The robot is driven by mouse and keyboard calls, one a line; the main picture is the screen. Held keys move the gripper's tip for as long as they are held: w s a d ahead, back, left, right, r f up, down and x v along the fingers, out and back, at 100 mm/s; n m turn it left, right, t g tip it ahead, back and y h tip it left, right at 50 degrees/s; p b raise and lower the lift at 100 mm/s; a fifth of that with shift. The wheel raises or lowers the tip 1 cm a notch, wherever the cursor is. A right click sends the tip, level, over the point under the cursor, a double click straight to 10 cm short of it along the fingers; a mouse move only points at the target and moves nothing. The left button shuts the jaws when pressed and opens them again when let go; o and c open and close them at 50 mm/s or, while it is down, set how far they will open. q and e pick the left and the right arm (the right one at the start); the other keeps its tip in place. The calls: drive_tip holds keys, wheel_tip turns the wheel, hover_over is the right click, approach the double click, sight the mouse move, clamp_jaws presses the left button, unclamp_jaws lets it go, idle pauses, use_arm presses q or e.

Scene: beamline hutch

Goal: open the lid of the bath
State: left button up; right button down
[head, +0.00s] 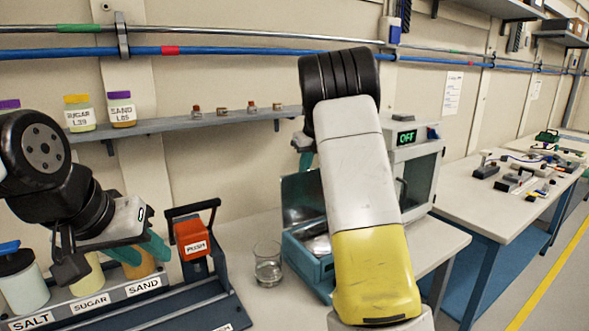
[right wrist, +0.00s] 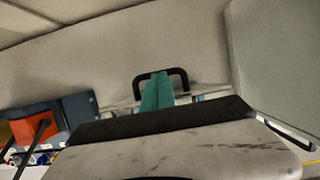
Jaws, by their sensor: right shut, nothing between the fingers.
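The bath is a teal box (head: 305,262) on the bench, partly hidden behind my right arm. A teal panel that looks like its lid (head: 299,196) stands raised at the back of the box, and shiny metal shows inside. My right gripper (head: 305,160) is above the raised panel, mostly hidden by my arm. In the right wrist view its teal fingers (right wrist: 158,92) are shut with nothing between them. A black loop handle (right wrist: 178,72) frames the fingers; I cannot tell whether they touch it. My left gripper (head: 142,250) is at the left, its fingers apart, above the labelled jars.
A glass beaker (head: 268,263) stands left of the bath. A cabinet with an OFF display (head: 413,170) stands to its right. A rack (head: 150,295) with SALT, SUGAR and SAND jars and a red PUSH block (head: 191,238) are at the left. A shelf (head: 180,123) runs behind.

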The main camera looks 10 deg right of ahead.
drive_tip(key=shift+w+a+f+g+h, duration=0.2)
drive_tip(key=shift+w+g, duration=0.15)
drive_tip(key=shift+w, duration=0.15)
drive_tip(key=shift+w+a+f+g+h, duration=0.1)
drive_tip(key=shift+w+a+f+g, duration=0.05)
drive_tip(key=shift+w+g, duration=0.25)
